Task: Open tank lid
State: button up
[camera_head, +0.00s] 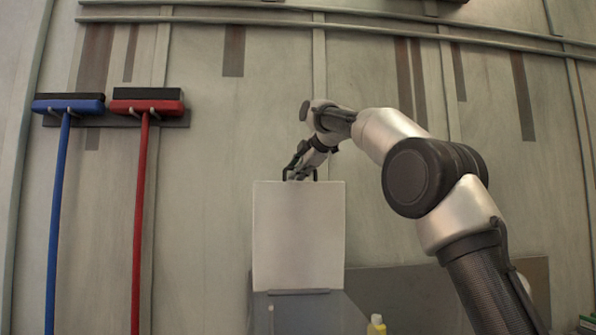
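The tank lid (299,235) is a pale square panel that stands about upright, facing me, in the middle of the view. Its lower edge meets the grey tank (283,315), which is cut off by the bottom of the picture. A dark handle (315,175) shows at the lid's top edge. My gripper (298,174) is at this handle, reaching in from the upper right. The fingers are small, dark and partly hidden behind the lid's edge. I cannot tell whether they are closed around the handle.
A blue broom (60,200) and a red broom (141,200) hang on the wall at the left. A yellow bottle (376,325) stands at the bottom, right of the tank. A pipe (400,30) runs along the upper wall. The wall between brooms and lid is clear.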

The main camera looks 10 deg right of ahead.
jog(key=v, duration=1.2)
dwell(0.4)
jog(key=s+d+f+m+g+h, duration=0.15)
jog(key=s+d+f+m, duration=0.35)
jog(key=f, duration=0.6)
jog(key=s+f+m+g+h, duration=0.1)
jog(key=s+f+m+g, duration=0.15)
jog(key=f+m, duration=0.65)
jog(key=s+d+f+m+g, duration=0.1)
jog(key=s+d+f, duration=0.3)
jog(key=s+f, duration=0.4)
jog(key=s+d+f+m+g+h, duration=0.1)
jog(key=s+d+f+m, duration=0.2)
jog(key=s, duration=1.1)
jog(key=s+d+f+m+g+h, duration=0.1)
jog(key=s+d+f+m, duration=0.1)
jog(key=s+d+f, duration=0.5)
jog(key=s+f, duration=0.5)
jog(key=f, duration=0.1)
jog(key=shift+d+f+g, duration=0.15)
jog(key=shift+f+g, duration=0.15)
